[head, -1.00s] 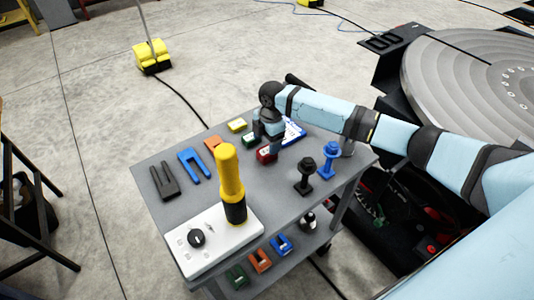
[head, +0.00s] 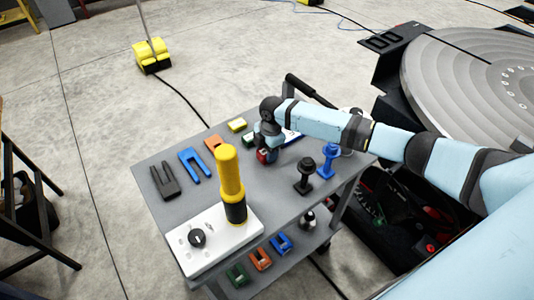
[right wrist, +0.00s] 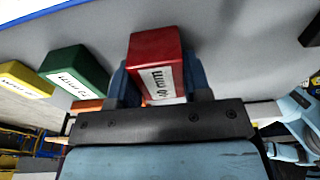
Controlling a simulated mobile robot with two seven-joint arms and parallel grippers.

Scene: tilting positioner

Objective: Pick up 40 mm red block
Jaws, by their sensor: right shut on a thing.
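The red block (right wrist: 156,48), with a white label reading 40 mm, sits between the two blue fingers of my right gripper (right wrist: 160,85) in the right wrist view. In the head view my right gripper (head: 266,148) points down at the grey cart top, and only a little of the red block (head: 268,157) shows at its fingertips. The gripper is shut on the block. I cannot tell whether the block touches the cart top. My left gripper is not in view.
Green (right wrist: 76,70) and yellow (right wrist: 26,78) blocks stand beside the red one.

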